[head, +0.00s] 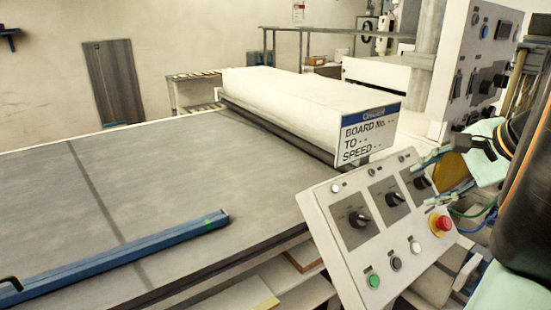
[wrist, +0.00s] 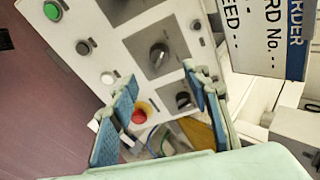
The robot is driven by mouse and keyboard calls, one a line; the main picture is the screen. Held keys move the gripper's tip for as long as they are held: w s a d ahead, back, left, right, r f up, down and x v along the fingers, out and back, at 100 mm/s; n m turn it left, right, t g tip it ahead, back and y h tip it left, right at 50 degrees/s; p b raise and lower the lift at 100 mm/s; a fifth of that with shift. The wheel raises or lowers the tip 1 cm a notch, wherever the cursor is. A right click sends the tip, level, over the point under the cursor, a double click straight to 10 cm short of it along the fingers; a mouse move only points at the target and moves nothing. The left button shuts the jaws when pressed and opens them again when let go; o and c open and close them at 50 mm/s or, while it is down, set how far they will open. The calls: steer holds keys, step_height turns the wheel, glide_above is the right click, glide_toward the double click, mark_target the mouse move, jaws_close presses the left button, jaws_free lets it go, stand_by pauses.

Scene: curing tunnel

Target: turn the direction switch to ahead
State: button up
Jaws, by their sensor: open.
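A sloped white control panel (head: 329,221) carries three black rotary switches on grey plates in a row: left (head: 357,217), middle (head: 393,198) and right (head: 421,182). Their labels are too small to read, so I cannot tell which is the direction switch or its setting. My gripper (head: 430,180) is open and empty at the panel's right side. The right switch (wrist: 183,100) shows between the fingers. Contact is not visible.
The panel also has a red emergency button (head: 441,223), a green button (head: 374,281), a black button (head: 396,263) and a white button (head: 415,247). A taller control cabinet (head: 466,65) is at the right.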

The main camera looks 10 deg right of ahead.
mark_target(399, 196)
steer(key=x, duration=1)
steer(key=shift+w+f, duration=0.1)
steer(key=shift+f, duration=0.15)
steer(key=c, duration=1.2)
steer(key=shift+o, duration=0.2)
